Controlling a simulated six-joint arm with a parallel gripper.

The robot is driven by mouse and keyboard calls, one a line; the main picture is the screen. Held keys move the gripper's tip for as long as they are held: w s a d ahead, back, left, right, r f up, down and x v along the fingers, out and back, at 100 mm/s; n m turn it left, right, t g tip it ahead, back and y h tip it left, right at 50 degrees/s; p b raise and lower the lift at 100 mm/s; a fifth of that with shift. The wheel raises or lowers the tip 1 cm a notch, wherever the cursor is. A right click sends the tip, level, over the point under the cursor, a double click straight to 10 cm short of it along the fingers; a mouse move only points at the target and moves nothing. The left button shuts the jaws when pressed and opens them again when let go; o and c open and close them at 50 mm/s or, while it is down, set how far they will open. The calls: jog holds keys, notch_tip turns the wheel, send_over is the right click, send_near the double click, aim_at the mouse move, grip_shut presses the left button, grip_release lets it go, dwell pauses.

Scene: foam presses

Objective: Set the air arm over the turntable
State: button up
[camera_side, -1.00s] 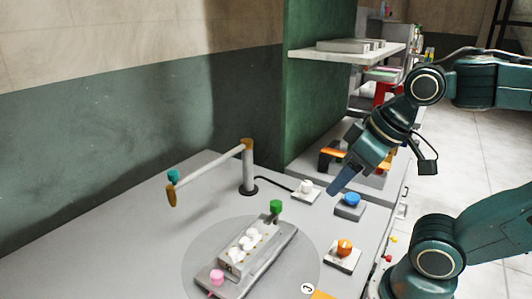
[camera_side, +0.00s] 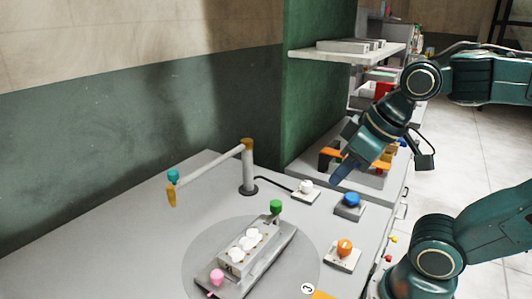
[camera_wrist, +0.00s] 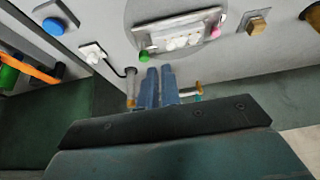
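The air arm (camera_side: 208,165) is a pale tube on an upright post, with an orange-brown elbow, a brown hanging end and a teal knob (camera_side: 173,176) at its free end. It reaches left from the post, and its free end hangs outside the turntable (camera_side: 200,270), a flat grey disc. In the wrist view, the post (camera_wrist: 131,84) is left of my fingers, which hide part of the tube. My gripper (camera_side: 338,178) is in the air right of the post, apart from the air arm. Its blue fingers (camera_wrist: 160,68) look close together with nothing between them.
A grey mold with white lumps (camera_side: 246,245) and a pink knob (camera_side: 217,276) lies on the turntable. A green knob (camera_side: 276,206) stands at its far end. White (camera_side: 306,187), blue (camera_side: 347,199) and orange (camera_side: 345,247) buttons stand to the right. A shelf (camera_side: 345,52) juts out behind.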

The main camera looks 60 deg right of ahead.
jog(key=shift+n, duration=0.4)
jog(key=w+r, duration=0.2)
jog(key=w, duration=0.1)
jog(key=w+a+r, duration=0.1)
jog(key=w+r, duration=0.1)
jog(key=w, duration=0.1)
jog(key=w+r, duration=0.2)
jog(key=w, duration=0.2)
jog(key=shift+a, duration=0.3)
grip_shut()
jog(key=w+a+f+n+g, duration=0.1)
jog(key=w+a, duration=0.3)
jog(key=w, duration=1)
jog(key=w+a+f+n+g+y, duration=0.1)
jog(key=w+a, duration=0.3)
jog(key=w, duration=1)
jog(key=shift+w+a+f, duration=0.2)
jog(key=shift+w, duration=0.2)
jog(key=shift+f, duration=0.15)
jog(key=d+x, duration=0.1)
jog(key=x, duration=0.9)
jog(key=shift+s, duration=1.95)
